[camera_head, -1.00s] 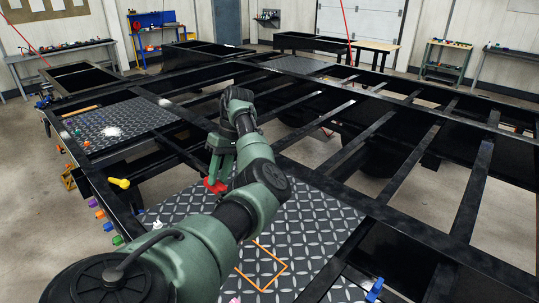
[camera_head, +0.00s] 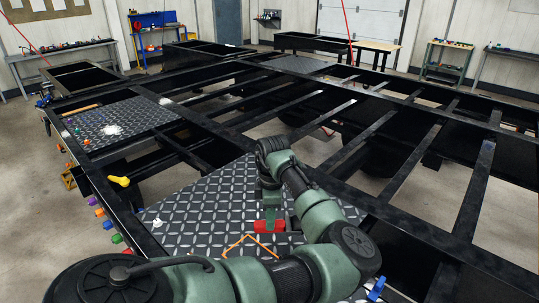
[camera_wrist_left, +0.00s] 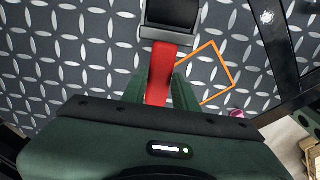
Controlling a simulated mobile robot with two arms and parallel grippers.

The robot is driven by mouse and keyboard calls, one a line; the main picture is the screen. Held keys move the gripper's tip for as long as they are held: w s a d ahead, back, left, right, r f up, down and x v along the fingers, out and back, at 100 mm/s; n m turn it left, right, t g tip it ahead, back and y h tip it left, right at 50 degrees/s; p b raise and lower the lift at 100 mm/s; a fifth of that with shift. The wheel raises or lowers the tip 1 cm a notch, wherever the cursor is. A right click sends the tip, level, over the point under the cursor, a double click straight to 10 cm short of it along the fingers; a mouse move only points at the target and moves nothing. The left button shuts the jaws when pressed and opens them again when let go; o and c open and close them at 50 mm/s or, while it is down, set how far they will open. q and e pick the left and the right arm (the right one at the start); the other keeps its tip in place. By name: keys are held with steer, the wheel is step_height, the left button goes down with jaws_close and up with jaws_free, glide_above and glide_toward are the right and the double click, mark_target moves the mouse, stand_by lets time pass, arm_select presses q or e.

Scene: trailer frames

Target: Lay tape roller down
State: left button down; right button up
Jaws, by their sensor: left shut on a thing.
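The tape roller (camera_head: 265,226) has a red handle in the head view. In the left wrist view its red handle (camera_wrist_left: 162,75) runs up to a dark head with a grey edge. My left gripper (camera_head: 270,212) is shut on the red handle, over the diamond-plate deck panel (camera_head: 200,215). An orange square outline (camera_head: 240,241) on the panel lies just left of and nearer than the roller. In the wrist view the outline (camera_wrist_left: 225,63) is right of the handle. I cannot tell whether the roller touches the plate. My right gripper is not in view.
Black trailer frame beams (camera_head: 395,165) surround the panel, with open gaps between them. A yellow piece (camera_head: 118,181) and several coloured knobs line the left rail. A blue clip (camera_head: 376,288) is at the lower right. A small pink thing (camera_wrist_left: 237,113) lies near the outline.

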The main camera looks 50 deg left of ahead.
arm_select(q)
step_height(320, 180, down, 5)
steer(key=b, duration=0.4)
steer(key=shift+r+b, duration=0.1)
steer(key=shift+b, duration=0.2)
steer(key=shift+f, duration=0.45)
steer(key=c, duration=1)
jaws_free()
steer(key=shift+f, duration=0.1)
